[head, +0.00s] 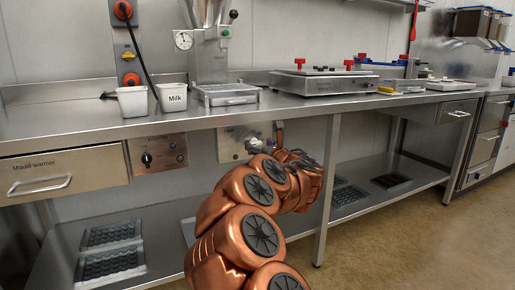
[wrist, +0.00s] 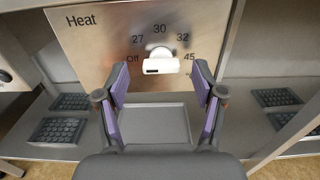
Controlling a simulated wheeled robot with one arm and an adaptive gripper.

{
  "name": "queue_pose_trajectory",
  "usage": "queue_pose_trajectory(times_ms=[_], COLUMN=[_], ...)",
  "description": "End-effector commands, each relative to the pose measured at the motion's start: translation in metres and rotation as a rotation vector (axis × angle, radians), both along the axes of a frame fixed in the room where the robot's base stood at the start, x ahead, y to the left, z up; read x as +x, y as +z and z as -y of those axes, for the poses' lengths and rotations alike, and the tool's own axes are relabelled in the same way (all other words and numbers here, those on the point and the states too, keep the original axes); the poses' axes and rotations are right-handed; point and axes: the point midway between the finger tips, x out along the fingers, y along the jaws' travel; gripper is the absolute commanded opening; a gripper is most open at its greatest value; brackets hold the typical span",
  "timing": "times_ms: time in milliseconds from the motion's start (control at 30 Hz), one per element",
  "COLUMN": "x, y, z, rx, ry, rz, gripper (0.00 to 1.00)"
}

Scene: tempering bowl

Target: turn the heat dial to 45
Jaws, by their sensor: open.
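The heat dial (wrist: 160,66) is a white knob on a metal panel (wrist: 85,50) marked "Heat", in the wrist view. Around it are the marks Off, 27, 30, 32 and 45, from left over the top to right. A dark mark shows on the knob's left end, on the Off side. My gripper (wrist: 160,68) is open, one purple-padded finger on each side of the knob, with gaps between. In the head view my gripper (head: 262,147) is in front of the same panel (head: 228,147); the knob is hidden there.
The steel counter (head: 290,106) runs above the panel. Another panel with a black knob (head: 147,159) and a mould-warmer drawer (head: 60,182) are to the left. Dark moulds (wrist: 66,130) lie on the lower shelf. A table leg (head: 327,190) stands right of my arm.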

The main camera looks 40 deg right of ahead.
Motion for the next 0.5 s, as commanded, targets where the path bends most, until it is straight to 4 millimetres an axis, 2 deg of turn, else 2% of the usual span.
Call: queue_pose_trajectory(times_ms=[200, 500], x=[0.0114, 0.0131], y=[-0.0013, -0.0006], z=[0.0047, 0.0057], rx=[0.001, 0.002], ry=[-0.002, -0.003], rz=[-0.002, -0.002], gripper=[0.69, 0.69])
